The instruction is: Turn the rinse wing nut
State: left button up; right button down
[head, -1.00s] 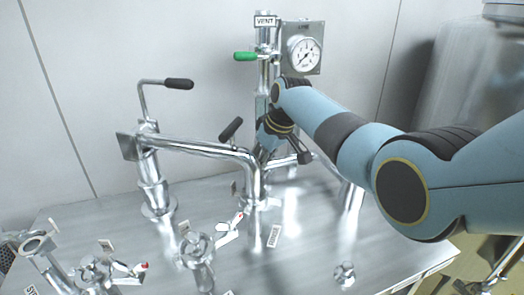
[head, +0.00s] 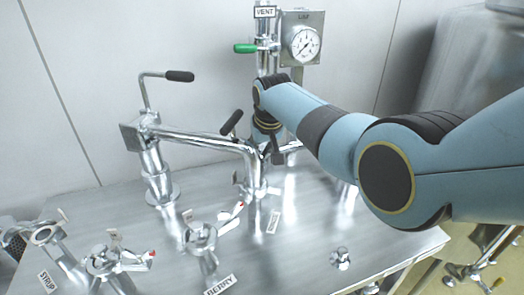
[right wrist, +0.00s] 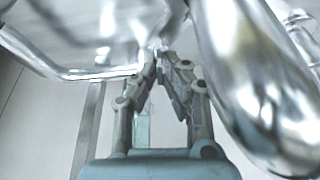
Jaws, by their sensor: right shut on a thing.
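My right gripper (head: 277,157) is behind the elbow of the shiny swing pipe (head: 200,139), close above the centre port (head: 257,190). In the right wrist view its fingertips (right wrist: 161,48) close together on a small bright metal piece beside the thick pipe (right wrist: 250,75). This piece appears to be a wing of the rinse wing nut (right wrist: 158,43); most of the nut is hidden or blurred. A small label (head: 273,222) stands by the centre port, too small to read. My left gripper is not in view.
Ports marked SYRUP (head: 47,281) and BERRY (head: 219,284) stand at the front left. A black-handled lever (head: 179,76) rises at left. The gauge (head: 304,44) and VENT pipe (head: 265,13) stand behind. A loose fitting (head: 340,258) sits at the front right of the steel table.

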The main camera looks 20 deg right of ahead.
dwell(0.3)
jog(key=c, duration=1.5)
grip_release()
jog(key=shift+o, duration=0.2)
jog(key=shift+r, duration=0.1)
jog(key=v, duration=1.1)
jog(key=shift+s+r, duration=0.25)
jog(key=shift+r, duration=0.05)
jog(key=shift+d, duration=0.1)
